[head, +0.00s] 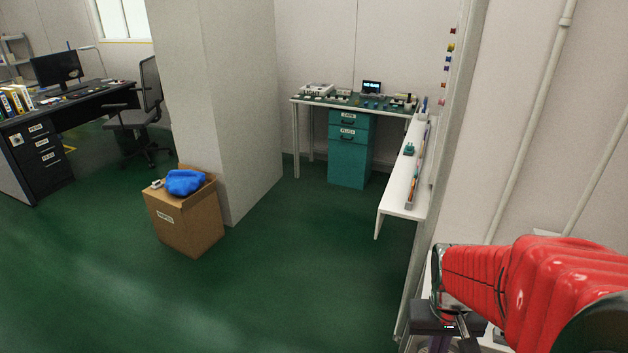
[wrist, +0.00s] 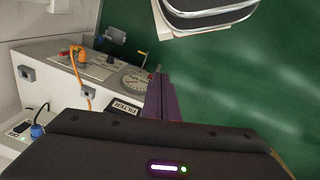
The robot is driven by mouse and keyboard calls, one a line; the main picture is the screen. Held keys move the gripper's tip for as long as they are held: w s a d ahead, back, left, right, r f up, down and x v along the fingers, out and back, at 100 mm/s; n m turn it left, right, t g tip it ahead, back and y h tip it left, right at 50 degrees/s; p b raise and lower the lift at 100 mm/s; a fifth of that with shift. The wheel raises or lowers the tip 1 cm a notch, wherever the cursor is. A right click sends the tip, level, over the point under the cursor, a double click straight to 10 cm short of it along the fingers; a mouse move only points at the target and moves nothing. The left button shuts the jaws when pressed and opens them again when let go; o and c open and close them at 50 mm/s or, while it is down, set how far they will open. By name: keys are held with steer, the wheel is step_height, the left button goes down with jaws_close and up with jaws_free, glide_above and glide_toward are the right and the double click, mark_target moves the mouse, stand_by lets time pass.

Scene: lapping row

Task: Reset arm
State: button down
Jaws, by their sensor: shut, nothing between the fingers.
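My arm, with a red ribbed sleeve (head: 500,280), reaches in from the lower right of the head view. Its dark wrist end hangs low at the bottom edge, and the fingers there are mostly cut off. In the wrist view my gripper (wrist: 162,97) shows as purple fingers closed together, with nothing between them. They point over the green floor, beside the right edge of a pale bench unit (wrist: 70,80).
The pale unit carries a round dial (wrist: 138,80) and an orange cable (wrist: 85,90). A dark, metal-rimmed object (wrist: 205,12) is at the wrist view's top. In the head view, a cardboard box (head: 190,225) stands by a pillar (head: 225,110); a white shelf (head: 402,185) runs along the right wall. Middle floor is clear.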

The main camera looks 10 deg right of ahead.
steer(key=a+r+n+t+y, duration=0.1)
steer(key=a+r+n+t, duration=0.3)
steer(key=a+r, duration=1.2)
steer(key=shift+w+a+t, duration=0.2)
steer(key=shift+w+t, duration=0.1)
steer(key=shift+t, duration=0.5)
steer(key=shift+d, duration=0.15)
